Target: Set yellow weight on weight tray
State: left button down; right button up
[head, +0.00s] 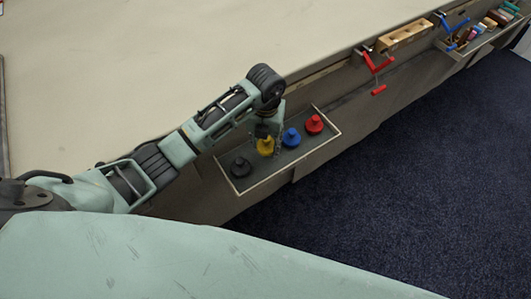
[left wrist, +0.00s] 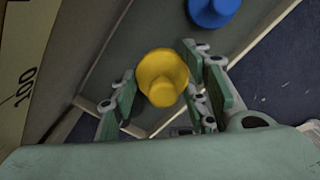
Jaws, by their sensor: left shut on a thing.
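The yellow weight (head: 265,147) is in the row of weights at the weight tray (head: 238,188), between the black weight (head: 240,167) and the blue weight (head: 291,137). My left gripper (head: 266,134) reaches down from above and is shut on the yellow weight. In the left wrist view the yellow weight (left wrist: 162,78) shows between the two fingers of my left gripper (left wrist: 165,98). I cannot tell whether the weight touches the tray floor. The blue weight (left wrist: 213,10) is beyond it. My right gripper is not in view.
A red weight (head: 314,124) stands beyond the blue one. Farther along are a red clamp (head: 375,65), a wooden block (head: 404,36), a blue clamp (head: 455,32) and a filled tray (head: 490,37). Dark carpet lies below.

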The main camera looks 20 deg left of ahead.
aim_at(266, 149)
pick_arm(q)
jog(key=shift+w+f+b, duration=0.1)
jog(key=shift+f+b, duration=0.2)
notch_tip(266, 149, down, 4)
jog(key=b, duration=0.3)
jog(key=shift+r, duration=0.35)
jog(key=shift+a, duration=0.1)
jog(key=c, duration=1)
grip_release()
jog(key=shift+f, duration=0.2)
